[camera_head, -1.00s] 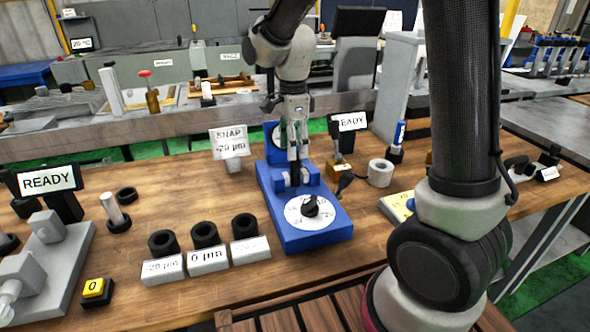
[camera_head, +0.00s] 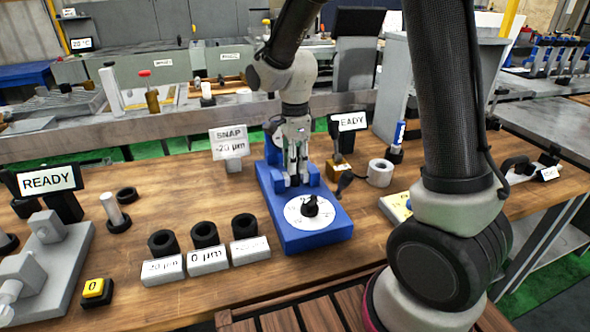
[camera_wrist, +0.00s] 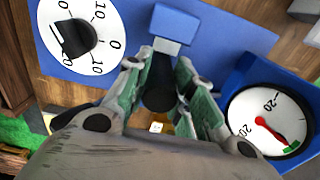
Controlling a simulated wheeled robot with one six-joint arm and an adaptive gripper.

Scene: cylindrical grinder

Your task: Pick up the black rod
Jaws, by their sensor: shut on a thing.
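My gripper (camera_head: 298,172) is at the blue fixture (camera_head: 316,238), with its fingers pointing down between the fixture's blocks. In the wrist view the black rod (camera_wrist: 158,88) sits between the two green-padded fingers of my gripper (camera_wrist: 160,68), which are shut on it. The rod is seen nearly end-on there. Its lower part is hidden, and I cannot tell whether it still touches the fixture. In the head view the fingers and fixture hide the rod.
The fixture carries a white dial with a black knob (camera_head: 311,207), and a round gauge with a red needle (camera_wrist: 268,124). Three black rings on labelled blocks (camera_head: 207,262) stand to the left. A sign (camera_head: 229,143) stands close behind on the left.

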